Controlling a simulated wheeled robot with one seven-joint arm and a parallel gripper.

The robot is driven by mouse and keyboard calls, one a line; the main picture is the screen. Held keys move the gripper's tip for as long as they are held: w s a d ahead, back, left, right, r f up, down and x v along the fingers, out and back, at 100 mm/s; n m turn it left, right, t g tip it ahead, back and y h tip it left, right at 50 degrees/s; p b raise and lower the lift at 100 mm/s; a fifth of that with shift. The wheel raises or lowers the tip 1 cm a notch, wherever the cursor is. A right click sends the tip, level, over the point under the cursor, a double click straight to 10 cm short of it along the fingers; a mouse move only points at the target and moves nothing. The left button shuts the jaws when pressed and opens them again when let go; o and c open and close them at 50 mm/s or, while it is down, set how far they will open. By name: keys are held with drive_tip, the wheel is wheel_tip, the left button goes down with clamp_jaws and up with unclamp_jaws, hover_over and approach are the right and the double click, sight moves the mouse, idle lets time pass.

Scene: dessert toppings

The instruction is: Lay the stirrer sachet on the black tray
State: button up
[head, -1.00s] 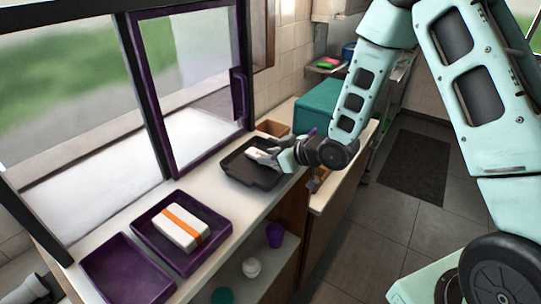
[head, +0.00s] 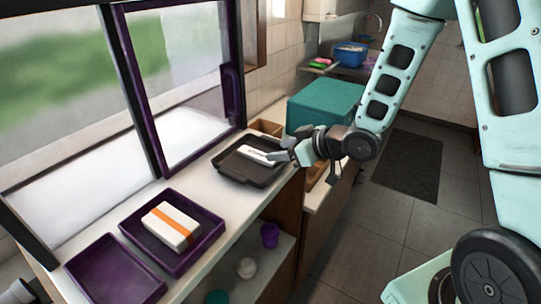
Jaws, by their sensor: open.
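The black tray (head: 238,173) lies on the white counter below the purple-framed window. The stirrer sachet (head: 257,154), white and slim with small dark print, lies in the tray, towards its far right part. My gripper (head: 284,157) is open at the tray's right edge, just right of the sachet. Its fingers are close to the sachet's right end; whether they touch it is too small to tell.
Two purple trays (head: 119,290) stand at the counter's near end, one holding a white box with an orange band (head: 171,225). A teal box (head: 326,103) and a wooden container (head: 266,127) stand behind the black tray. Purple, white and teal items sit on the shelf below.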

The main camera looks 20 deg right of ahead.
drive_tip(key=p+v, duration=0.5)
drive_tip(key=p, duration=0.1)
drive_tip(key=s+a+r+g+h, duration=0.2)
drive_tip(key=s+a+r+g, duration=0.1)
drive_tip(key=s, duration=0.5)
drive_tip(key=s+a+r+g+h, duration=0.2)
drive_tip(key=s+a, duration=0.3)
drive_tip(key=s, duration=0.3)
drive_tip(key=s+a+r+g+h, duration=0.2)
drive_tip(key=s+a+r+g, duration=0.2)
drive_tip(key=s, duration=0.5)
drive_tip(key=shift+a+r+g+h, duration=0.3)
drive_tip(key=shift+g, duration=0.1)
drive_tip(key=shift+s, duration=0.1)
